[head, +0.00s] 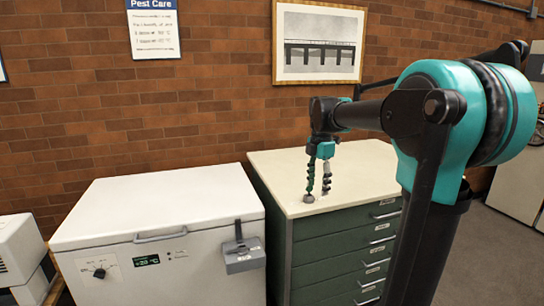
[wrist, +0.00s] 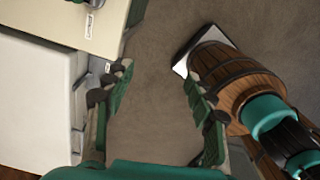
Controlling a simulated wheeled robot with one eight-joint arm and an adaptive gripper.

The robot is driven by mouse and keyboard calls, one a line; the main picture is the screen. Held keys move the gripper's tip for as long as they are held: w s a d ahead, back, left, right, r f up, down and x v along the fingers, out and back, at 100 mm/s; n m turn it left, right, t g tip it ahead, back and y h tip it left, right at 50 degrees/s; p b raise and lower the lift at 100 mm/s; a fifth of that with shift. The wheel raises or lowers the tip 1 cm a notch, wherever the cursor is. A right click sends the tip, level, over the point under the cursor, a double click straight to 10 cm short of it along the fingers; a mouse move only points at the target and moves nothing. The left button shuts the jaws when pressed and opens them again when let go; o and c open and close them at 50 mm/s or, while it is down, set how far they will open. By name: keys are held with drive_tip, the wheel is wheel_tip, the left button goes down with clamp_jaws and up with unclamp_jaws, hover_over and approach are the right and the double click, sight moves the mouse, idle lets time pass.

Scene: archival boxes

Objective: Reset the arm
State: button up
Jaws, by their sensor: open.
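My gripper (head: 318,196) hangs pointing down in front of the brick wall, over the pale top of a green drawer cabinet (head: 335,250) in the head view. How far it is from the top, I cannot tell. In the wrist view my gripper (wrist: 154,82) has its two green-padded fingers spread wide, with only brown floor between them. Nothing is held. My teal and black arm reaches in from the right in the head view.
A white chest freezer (head: 160,205) with a closed lid stands left of the cabinet; a grey holder (head: 244,257) hangs on its front. A framed bridge picture (head: 320,44) and a "Pest Care" sign (head: 153,28) hang on the wall. Open floor (head: 480,250) lies right of the cabinet.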

drive_tip(key=s+d+f+m+t, duration=0.2)
drive_tip(key=s+f+m, duration=0.8)
drive_tip(key=f+m, duration=0.1)
drive_tip(key=s+d+f+m+t, duration=0.2)
drive_tip(key=s+f+m, duration=0.9)
drive_tip(key=f+m, duration=0.1)
drive_tip(key=shift+s, duration=0.2)
